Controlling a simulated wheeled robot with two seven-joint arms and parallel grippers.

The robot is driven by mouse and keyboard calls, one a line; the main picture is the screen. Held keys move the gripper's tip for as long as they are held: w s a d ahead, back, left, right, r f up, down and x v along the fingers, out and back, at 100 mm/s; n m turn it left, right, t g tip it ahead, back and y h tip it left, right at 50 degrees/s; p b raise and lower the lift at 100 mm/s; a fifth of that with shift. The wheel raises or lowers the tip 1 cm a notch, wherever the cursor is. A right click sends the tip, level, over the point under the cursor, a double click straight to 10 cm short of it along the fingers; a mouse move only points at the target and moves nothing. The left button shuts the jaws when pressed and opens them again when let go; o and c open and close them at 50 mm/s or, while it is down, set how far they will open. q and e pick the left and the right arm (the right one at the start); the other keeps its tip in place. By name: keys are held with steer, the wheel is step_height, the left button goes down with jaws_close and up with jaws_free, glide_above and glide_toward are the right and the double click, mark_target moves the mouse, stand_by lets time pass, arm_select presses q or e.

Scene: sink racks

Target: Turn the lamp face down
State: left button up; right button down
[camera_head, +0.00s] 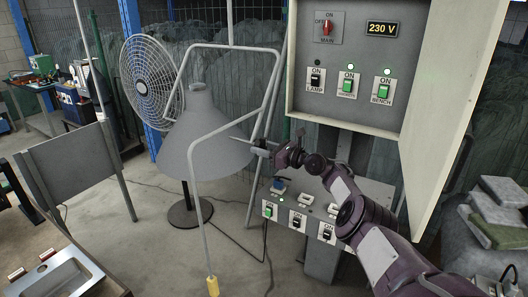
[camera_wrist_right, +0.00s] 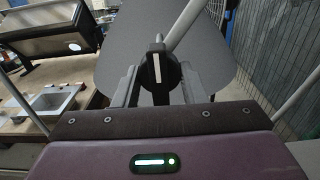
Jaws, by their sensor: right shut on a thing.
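The lamp's large grey cone-shaped shade (camera_head: 215,150) is left of centre in the head view, with its narrow end up and its wide rim lower. Its inside is hidden from me. It also fills the upper middle of the wrist view (camera_wrist_right: 125,55). My right gripper (camera_head: 264,147) is at the shade's right side. It is shut on a black knob (camera_wrist_right: 157,68) with a white line, which stands upright between the fingers in the wrist view. A pale bent tube (camera_head: 200,225) with a yellow end runs in front of the shade. My left gripper is not in view.
A switch panel (camera_head: 351,15) with an open door stands at right, above a smaller switch box (camera_head: 314,215). A wire fan (camera_head: 147,82) is behind the shade at left. A dark round base (camera_head: 190,213) and a cable are on the floor. A sink (camera_head: 60,280) is lower left.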

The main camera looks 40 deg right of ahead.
steer(key=shift+a+f, duration=0.1)
steer(key=shift+f, duration=0.1)
stand_by(0.3)
steer(key=c, duration=1.3)
jaws_free()
steer(key=o, duration=0.4)
steer(key=shift+r, duration=0.1)
steer(key=shift+s+d+r+p, duration=0.15)
steer(key=shift+s+d+p, duration=0.1)
steer(key=shift+p, duration=0.1)
steer(key=p+v, duration=0.3)
steer(key=v, duration=0.4)
steer(key=shift+f+p, duration=0.2)
steer(key=shift+p, duration=0.2)
steer(key=shift+s, duration=0.15)
